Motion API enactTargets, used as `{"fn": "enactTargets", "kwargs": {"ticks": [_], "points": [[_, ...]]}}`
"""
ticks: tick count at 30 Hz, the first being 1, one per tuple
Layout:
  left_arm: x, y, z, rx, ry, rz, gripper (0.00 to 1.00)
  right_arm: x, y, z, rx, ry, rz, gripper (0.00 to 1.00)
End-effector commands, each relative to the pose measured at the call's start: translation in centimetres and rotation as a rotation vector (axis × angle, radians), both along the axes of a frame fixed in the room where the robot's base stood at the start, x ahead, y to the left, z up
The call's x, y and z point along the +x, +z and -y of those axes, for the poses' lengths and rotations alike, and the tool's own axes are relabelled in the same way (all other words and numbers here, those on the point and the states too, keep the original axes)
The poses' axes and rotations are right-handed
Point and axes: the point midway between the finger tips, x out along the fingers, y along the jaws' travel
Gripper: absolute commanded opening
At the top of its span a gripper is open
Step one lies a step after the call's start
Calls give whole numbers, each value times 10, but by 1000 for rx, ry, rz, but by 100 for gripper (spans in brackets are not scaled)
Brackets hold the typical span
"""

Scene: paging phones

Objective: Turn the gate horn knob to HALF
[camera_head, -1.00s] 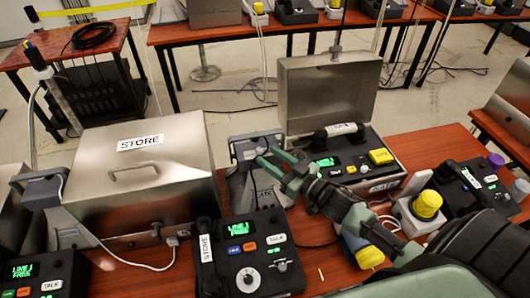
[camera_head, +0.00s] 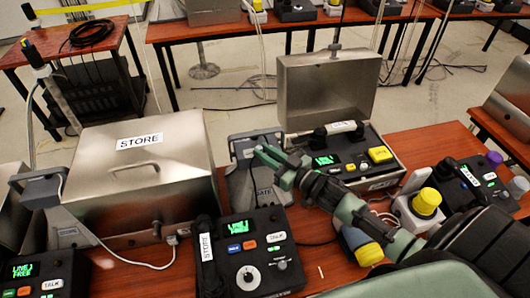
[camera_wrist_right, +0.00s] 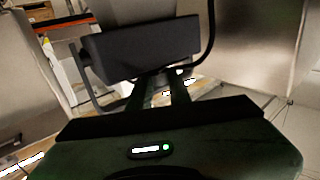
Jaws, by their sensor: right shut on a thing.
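The gate horn (camera_head: 258,178) is a grey unit with a GATE label, standing between the STORE box and the open gate box. My right gripper (camera_head: 262,153) reaches it from the right and is shut at its upper part. The knob is hidden at the fingertips, so its setting cannot be read. In the right wrist view, the fingers (camera_wrist_right: 160,92) extend up to the dark grey body of the horn (camera_wrist_right: 140,48). The gate phone (camera_head: 345,155) lies in the open steel box, with a lit green screen. My left gripper is not in view.
The closed steel STORE box (camera_head: 150,175) stands left of the horn. The store phone (camera_head: 245,250) is in front, with its own round knob. The raised gate box lid (camera_head: 328,95) is behind my gripper. A yellow-capped device (camera_head: 425,203) stands right of my forearm.

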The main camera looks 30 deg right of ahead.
Motion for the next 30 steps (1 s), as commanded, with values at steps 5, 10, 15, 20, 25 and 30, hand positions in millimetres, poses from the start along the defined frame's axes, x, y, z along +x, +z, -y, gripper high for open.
{"fn": "enactTargets", "kwargs": {"ticks": [5,10,15,20,25,30], "points": [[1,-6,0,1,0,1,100,1,-1,4,-7,85,1,0],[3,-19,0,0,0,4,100,3,-3,7,-10,210,3,0],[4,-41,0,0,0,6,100,6,-5,10,-9,347,4,0],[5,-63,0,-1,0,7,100,8,-5,12,-8,464,5,0],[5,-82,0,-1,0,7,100,9,-4,12,-4,565,4,0],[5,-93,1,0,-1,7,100,10,-2,13,-2,629,4,0]]}}
